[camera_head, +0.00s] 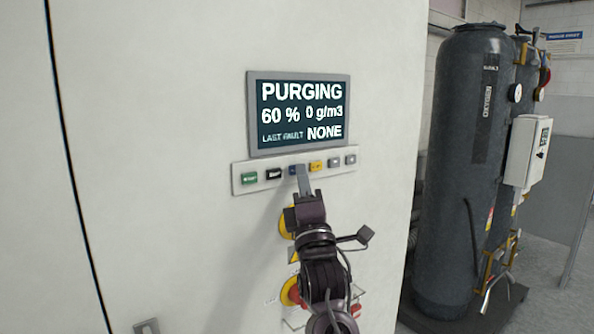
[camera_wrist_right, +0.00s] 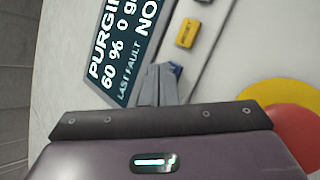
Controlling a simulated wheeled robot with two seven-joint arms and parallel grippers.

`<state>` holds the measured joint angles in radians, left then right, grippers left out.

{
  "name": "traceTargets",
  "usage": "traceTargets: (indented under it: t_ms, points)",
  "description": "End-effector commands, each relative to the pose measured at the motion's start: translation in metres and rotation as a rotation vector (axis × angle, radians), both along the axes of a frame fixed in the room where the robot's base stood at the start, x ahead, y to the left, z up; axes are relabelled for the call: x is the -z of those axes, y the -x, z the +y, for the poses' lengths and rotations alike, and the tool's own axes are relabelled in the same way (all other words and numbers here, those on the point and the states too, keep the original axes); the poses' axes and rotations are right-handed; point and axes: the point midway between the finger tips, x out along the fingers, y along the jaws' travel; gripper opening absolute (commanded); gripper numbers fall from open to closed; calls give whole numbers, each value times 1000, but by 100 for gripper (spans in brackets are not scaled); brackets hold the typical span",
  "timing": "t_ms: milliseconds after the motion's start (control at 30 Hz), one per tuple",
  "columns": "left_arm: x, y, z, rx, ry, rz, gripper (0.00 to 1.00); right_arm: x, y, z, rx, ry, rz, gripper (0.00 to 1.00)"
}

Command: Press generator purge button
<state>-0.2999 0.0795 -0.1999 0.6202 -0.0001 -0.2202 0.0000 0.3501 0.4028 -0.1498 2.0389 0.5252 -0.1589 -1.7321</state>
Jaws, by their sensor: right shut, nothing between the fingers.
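The generator cabinet (camera_head: 160,120) has a display (camera_head: 300,112) that reads PURGING, 60 %, 0 g/m3, LAST FAULT NONE. Below it is a button strip (camera_head: 240,183) with a green button (camera_head: 249,178), a black one (camera_head: 273,174), a blue one (camera_head: 293,170), a yellow one (camera_head: 317,166) and grey ones. My right gripper (camera_head: 303,172) is shut and empty, its fingertips at the blue button. In the right wrist view the fingertips (camera_wrist_right: 166,75) cover most of the blue button (camera_wrist_right: 176,69); I cannot tell whether they touch it. My left gripper is out of view.
Below the strip, a yellow-backed red knob (camera_head: 291,292) is partly hidden behind my right arm. A tall dark grey tank (camera_head: 450,170) with gauges and a white box (camera_head: 527,150) stands to the right of the cabinet.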

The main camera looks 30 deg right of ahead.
Motion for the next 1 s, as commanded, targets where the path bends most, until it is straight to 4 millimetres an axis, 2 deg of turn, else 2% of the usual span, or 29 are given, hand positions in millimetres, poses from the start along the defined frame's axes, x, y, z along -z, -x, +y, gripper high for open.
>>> traceTargets:
  t_ms: [433,800,1000]
  points:
    - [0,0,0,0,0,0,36,0,-1,0,0,0,0,0]
    - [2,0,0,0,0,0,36,1,13,-1,0,1,-1,0]
    - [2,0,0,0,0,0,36,0,14,-1,0,0,0,0]
